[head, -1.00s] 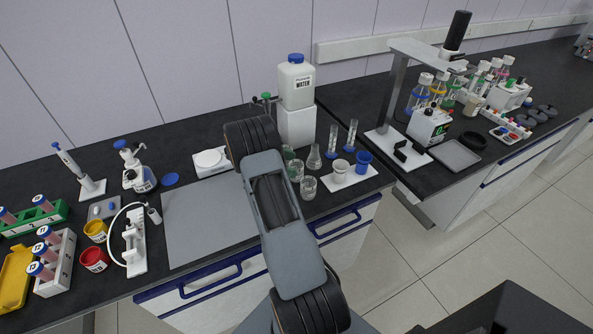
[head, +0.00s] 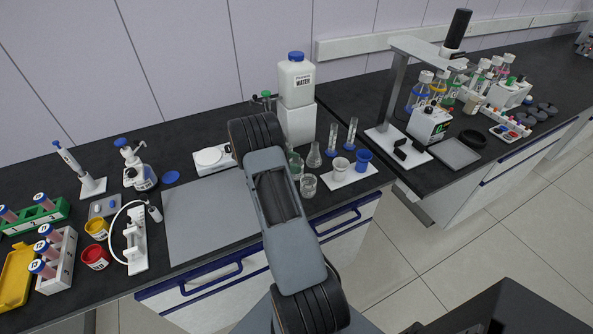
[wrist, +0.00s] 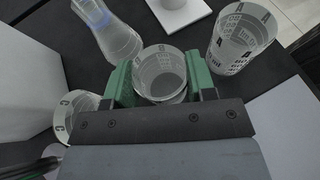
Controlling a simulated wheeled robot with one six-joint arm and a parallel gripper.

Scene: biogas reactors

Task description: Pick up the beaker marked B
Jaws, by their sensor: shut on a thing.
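In the wrist view a clear glass beaker (wrist: 161,74) stands between the two green fingers of my gripper (wrist: 160,84), which are shut on its sides. A beaker marked A (wrist: 238,38) is apart to the right, and a beaker marked C (wrist: 75,115) is to the left, close to the left finger. In the head view my arm covers most of my gripper and part of the glassware. One clear beaker (head: 308,186) shows right of my arm near the bench edge. I cannot tell whether the held beaker is off the bench.
A conical flask (wrist: 118,40) stands just beyond the held beaker. A white tray (head: 338,181) with a white cup and a blue cup is to the right. A water canister (head: 296,82) stands behind. A bare grey mat (head: 205,222) lies to the left.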

